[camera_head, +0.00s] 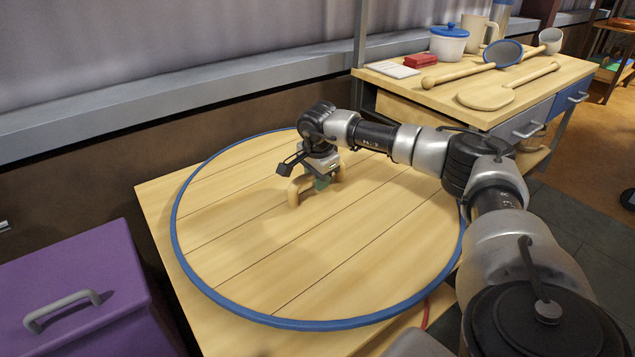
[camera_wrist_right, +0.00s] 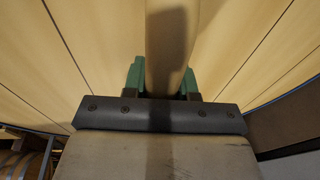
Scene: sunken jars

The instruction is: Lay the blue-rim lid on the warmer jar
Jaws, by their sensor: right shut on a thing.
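The blue-rim lid (camera_head: 330,250) is a large round disc of pale planks with a blue band around its edge. It lies level over the wooden counter (camera_head: 156,200) and covers most of it. Whether it touches the counter or hangs a little above it I cannot tell. My right gripper (camera_head: 318,180) is shut on the lid's arched wooden handle (camera_head: 294,192). In the right wrist view the handle (camera_wrist_right: 168,50) sits between the green fingertips. No jar opening shows; the warmer jar may be hidden under the lid. My left gripper is out of view.
A purple box (camera_head: 70,290) with a grey handle stands at the lower left. A side table (camera_head: 440,105) behind holds a blue-lidded pot (camera_head: 449,45), a mug (camera_head: 474,35), a red box (camera_head: 421,61) and wooden utensils (camera_head: 505,90). A wall ledge (camera_head: 200,85) runs behind the counter.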

